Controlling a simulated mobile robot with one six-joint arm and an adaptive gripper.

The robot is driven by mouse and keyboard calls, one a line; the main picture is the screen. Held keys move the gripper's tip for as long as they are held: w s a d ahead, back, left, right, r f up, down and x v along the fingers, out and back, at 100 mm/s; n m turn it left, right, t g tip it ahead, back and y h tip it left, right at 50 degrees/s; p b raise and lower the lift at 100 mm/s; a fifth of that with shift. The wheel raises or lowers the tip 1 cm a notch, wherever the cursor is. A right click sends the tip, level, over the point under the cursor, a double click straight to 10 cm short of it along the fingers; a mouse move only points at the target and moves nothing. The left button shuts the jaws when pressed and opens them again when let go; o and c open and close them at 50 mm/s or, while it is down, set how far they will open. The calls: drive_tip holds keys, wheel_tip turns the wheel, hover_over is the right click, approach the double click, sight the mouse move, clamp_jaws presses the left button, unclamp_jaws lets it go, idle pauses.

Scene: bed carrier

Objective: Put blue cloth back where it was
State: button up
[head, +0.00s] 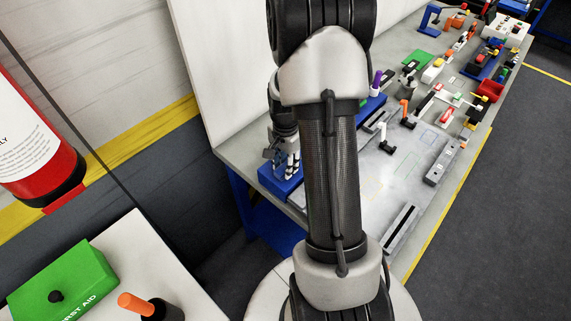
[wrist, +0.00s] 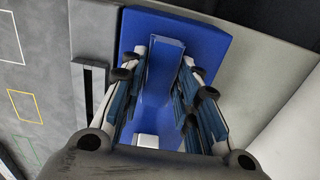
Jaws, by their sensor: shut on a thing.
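My gripper (wrist: 166,66) shows in the wrist view with its two fingers on either side of a narrow blue piece, which I take to be the blue cloth (wrist: 162,75). It is shut on this piece. The piece stands over a wider blue holder or block (wrist: 208,42), and I cannot tell whether it touches the bottom. In the head view my gripper (head: 285,160) points down over the blue block (head: 280,188) at the bench's near left corner. My arm hides part of that area, and the cloth cannot be made out there.
The grey bench top (head: 385,180) has outlined marks and a dark slot (head: 400,220). Several tools and parts stand farther along it. A white wall panel (head: 235,80) rises behind the block. A green first aid box (head: 65,285) is on a separate surface at lower left.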

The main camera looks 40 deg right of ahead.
drive_tip(key=shift+f, duration=0.15)
drive_tip(key=o, duration=1)
